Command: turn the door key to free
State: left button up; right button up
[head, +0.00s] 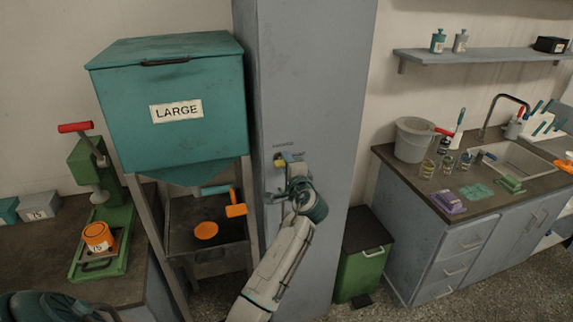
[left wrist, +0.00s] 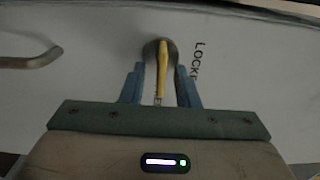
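The yellow door key (head: 280,162) sits in the lock on the tall grey-blue cabinet (head: 310,80), under a small printed label (head: 283,145). My left gripper (head: 284,180) is at the cabinet front, right at the key. In the left wrist view the key (left wrist: 162,70) stands between the two blue fingers of my left gripper (left wrist: 160,85), with a gap on each side. The fingers are open around it. Part of the word "LOCKED" (left wrist: 197,62) shows beside the dark round lock. My right gripper is out of view.
A curved handle (left wrist: 35,58) sticks out left of the key in the left wrist view. A teal hopper marked LARGE (head: 165,100) stands close left of the cabinet. A green bin (head: 365,265) stands on the floor at its right, before the sink counter (head: 430,175).

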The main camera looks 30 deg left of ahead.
pick_arm(q)
jog(key=b+v, duration=0.3)
jog(key=v, duration=0.7)
jog(key=shift+b, duration=0.3)
jog(key=shift+d, duration=0.1)
